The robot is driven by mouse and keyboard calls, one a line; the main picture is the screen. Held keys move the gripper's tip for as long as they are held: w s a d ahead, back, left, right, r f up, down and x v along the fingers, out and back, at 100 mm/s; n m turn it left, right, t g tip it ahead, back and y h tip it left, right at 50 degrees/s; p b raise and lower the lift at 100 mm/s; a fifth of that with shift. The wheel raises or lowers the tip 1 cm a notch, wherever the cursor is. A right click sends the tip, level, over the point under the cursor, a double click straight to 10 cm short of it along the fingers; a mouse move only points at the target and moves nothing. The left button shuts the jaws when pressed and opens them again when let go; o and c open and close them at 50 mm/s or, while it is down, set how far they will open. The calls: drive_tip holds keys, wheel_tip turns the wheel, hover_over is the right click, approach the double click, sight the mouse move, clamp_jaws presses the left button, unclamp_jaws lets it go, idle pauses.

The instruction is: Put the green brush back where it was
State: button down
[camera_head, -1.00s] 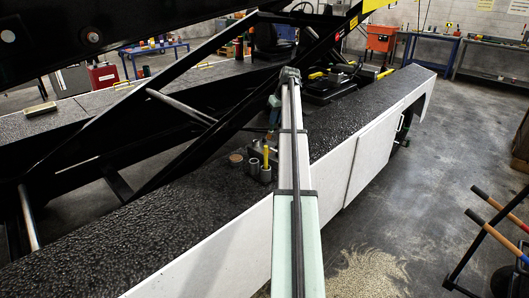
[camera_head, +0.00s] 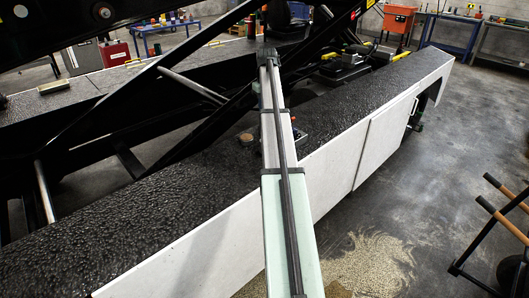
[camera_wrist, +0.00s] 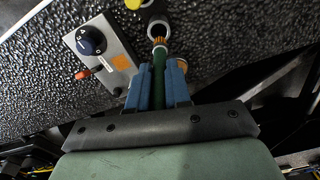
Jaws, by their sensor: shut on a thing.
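The green brush (camera_wrist: 158,72) is held between the blue fingers of my gripper (camera_wrist: 159,86) in the wrist view. Its bristle tip points away from the gripper, toward a dark round holder with a pale rim (camera_wrist: 157,26). The tip appears at or just in front of that holder's opening; I cannot tell whether it is inside. In the head view my own arm hides the gripper, the brush and the holders.
A grey control box (camera_wrist: 102,52) with a dark knob and red lever sits left of the brush on the black textured deck (camera_wrist: 35,85). A yellow item (camera_wrist: 133,4) is near the holder. A brown disc (camera_head: 245,137) lies left of my arm.

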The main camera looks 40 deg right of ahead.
drive_tip(key=shift+f, duration=5.15)
drive_tip(key=c, duration=1.1)
unclamp_jaws()
drive_tip(key=shift+o, duration=0.2)
wheel_tip(320, 180, up, 12)
drive_tip(key=shift+w+a, duration=0.1)
